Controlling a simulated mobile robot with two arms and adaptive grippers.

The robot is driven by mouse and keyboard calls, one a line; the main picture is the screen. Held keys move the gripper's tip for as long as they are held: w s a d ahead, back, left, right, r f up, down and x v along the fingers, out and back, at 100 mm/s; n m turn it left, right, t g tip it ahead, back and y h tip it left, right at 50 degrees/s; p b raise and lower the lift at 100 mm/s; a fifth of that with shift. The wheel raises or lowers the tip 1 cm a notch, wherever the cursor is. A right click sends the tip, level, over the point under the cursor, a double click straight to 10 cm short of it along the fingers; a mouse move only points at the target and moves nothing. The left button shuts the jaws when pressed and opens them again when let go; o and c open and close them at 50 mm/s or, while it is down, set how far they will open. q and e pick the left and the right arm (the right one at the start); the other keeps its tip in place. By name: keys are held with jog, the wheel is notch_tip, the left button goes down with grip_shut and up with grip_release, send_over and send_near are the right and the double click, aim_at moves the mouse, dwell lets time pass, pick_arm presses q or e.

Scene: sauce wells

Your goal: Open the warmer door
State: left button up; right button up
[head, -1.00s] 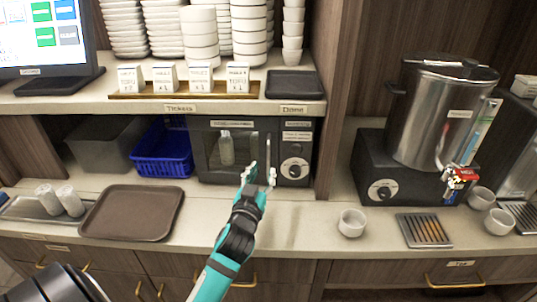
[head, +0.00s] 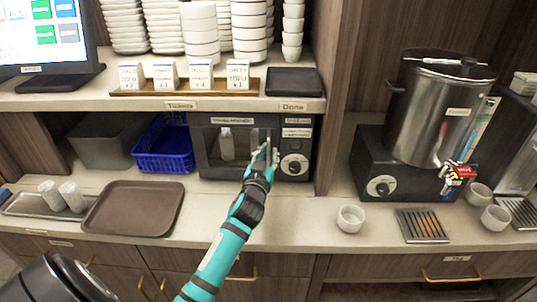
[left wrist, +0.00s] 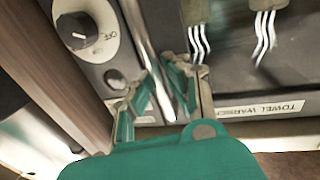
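The towel warmer (head: 203,150) is a dark box under the counter shelf, with a glass door (head: 214,158) on its left part and a dial panel on its right. The door looks closed, and a pale item shows behind the glass. My left gripper (head: 265,157) is at the door's right side. In the left wrist view the silver handle bar (left wrist: 145,55) runs between the two fingers of my left gripper (left wrist: 163,85). The fingers look spread around the bar; firm contact is not visible. My right gripper is not in view.
A blue basket (head: 165,150) and a grey bin (head: 105,143) stand left of the warmer. A brown tray (head: 133,208) lies on the counter. A metal urn (head: 435,115) and a white cup (head: 350,218) are on the right. A wooden panel borders the warmer's right side.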

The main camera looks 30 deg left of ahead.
pick_arm(q)
grip_shut()
jog(key=shift+s, duration=0.1)
